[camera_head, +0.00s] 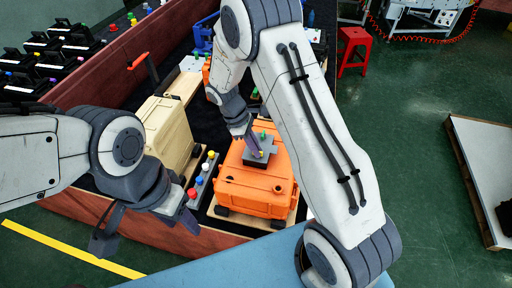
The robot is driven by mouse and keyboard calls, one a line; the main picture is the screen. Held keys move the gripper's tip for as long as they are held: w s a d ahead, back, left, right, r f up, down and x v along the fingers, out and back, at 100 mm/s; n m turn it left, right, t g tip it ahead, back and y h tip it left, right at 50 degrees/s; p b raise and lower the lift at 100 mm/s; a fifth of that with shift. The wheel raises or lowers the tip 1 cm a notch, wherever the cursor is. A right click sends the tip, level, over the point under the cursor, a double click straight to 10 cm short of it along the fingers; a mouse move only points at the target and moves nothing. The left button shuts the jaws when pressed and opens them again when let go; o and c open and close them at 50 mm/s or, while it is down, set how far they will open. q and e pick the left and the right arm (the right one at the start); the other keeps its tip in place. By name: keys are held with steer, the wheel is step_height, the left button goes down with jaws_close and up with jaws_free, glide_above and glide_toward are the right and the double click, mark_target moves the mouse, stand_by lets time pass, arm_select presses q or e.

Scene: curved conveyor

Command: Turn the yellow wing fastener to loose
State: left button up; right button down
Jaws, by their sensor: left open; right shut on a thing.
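The yellow wing fastener (262,154) shows as a small yellow spot on a dark grey block (262,163) on top of the orange case (240,188). My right gripper (257,152) reaches down to the block from above. Its fingers are shut on the yellow fastener, and they and the wrist hide most of it, so its turn angle cannot be told. A green fastener (263,135) stands on the block's far side. My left gripper (147,230) is open and empty, left of the orange case and away from it.
A beige case (168,133) stands left of the orange one. Between them is a strip with red, blue, white and yellow knobs (199,181). Black boxes with coloured knobs (50,62) fill the upper left. A reddish conveyor wall (130,65) runs behind. Green floor lies right.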

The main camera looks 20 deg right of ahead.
steer(key=shift+w, duration=0.15)
steer(key=c, duration=1)
jaws_free()
steer(key=shift+o, duration=0.2)
steer(key=b+v, duration=0.2)
steer(key=v, duration=0.8)
steer(key=shift+r, duration=0.3)
steer(key=shift+a, duration=0.1)
